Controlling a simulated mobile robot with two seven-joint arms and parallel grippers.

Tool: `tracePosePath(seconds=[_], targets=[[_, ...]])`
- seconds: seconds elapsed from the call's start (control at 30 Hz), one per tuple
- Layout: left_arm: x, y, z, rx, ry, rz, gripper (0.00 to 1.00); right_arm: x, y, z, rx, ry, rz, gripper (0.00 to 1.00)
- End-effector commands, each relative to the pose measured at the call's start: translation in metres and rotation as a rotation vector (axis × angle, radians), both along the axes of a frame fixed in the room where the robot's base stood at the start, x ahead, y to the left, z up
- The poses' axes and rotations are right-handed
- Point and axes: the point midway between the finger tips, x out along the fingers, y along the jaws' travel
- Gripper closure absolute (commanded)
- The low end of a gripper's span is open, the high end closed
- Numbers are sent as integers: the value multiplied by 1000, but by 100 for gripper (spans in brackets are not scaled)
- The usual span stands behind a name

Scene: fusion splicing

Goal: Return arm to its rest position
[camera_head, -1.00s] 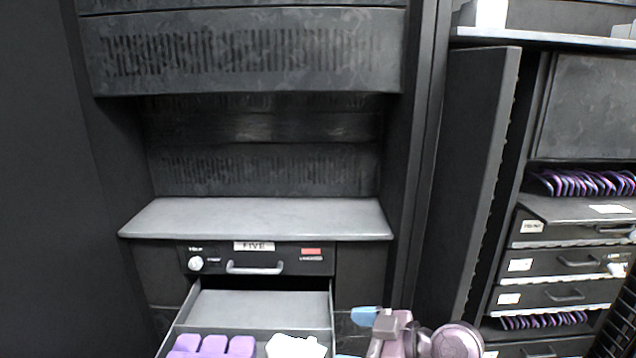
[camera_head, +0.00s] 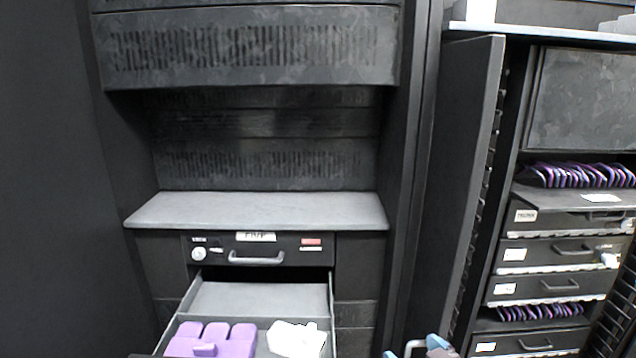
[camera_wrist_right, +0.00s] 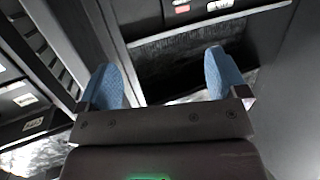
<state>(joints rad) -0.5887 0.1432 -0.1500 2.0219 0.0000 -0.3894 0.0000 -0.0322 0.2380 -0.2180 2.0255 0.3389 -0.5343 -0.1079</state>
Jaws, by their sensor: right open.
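My right gripper (camera_wrist_right: 165,82) is open in the right wrist view, with its two blue fingertips apart and nothing between them. In the head view, part of my right gripper (camera_head: 436,342) shows at the bottom edge, right of the open drawer and clear of it. Most of my right arm is below the picture. My left gripper is not in view.
An open drawer (camera_head: 328,308) holds purple blocks (camera_head: 228,340) and white pieces (camera_head: 296,338). A closed drawer (camera_head: 256,250) and grey shelf (camera_head: 258,210) are above it. A tall door panel (camera_head: 458,170) and another rack (camera_head: 570,218) stand at right.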

Motion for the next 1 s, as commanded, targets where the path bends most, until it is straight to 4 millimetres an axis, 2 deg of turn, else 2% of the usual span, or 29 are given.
tracePosePath(seconds=[0.03, 0.2, 0.4, 0.5, 0.6, 0.7, 1.0], targets=[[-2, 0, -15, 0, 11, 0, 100, -16, -14, -37, -6, 24, -56, 9], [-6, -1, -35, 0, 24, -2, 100, -70, -53, -117, -68, 88, -195, 9], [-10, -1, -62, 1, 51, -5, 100, -145, -83, -200, -152, 237, -280, 9], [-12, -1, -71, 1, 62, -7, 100, -178, -90, -229, -157, 313, -302, 9], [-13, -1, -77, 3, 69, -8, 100, -201, -94, -246, -159, 364, -315, 9], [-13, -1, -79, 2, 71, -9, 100, -213, -96, -254, -161, 390, -320, 9], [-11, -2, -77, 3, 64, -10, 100, -217, -96, -256, -162, 397, -322, 9]])
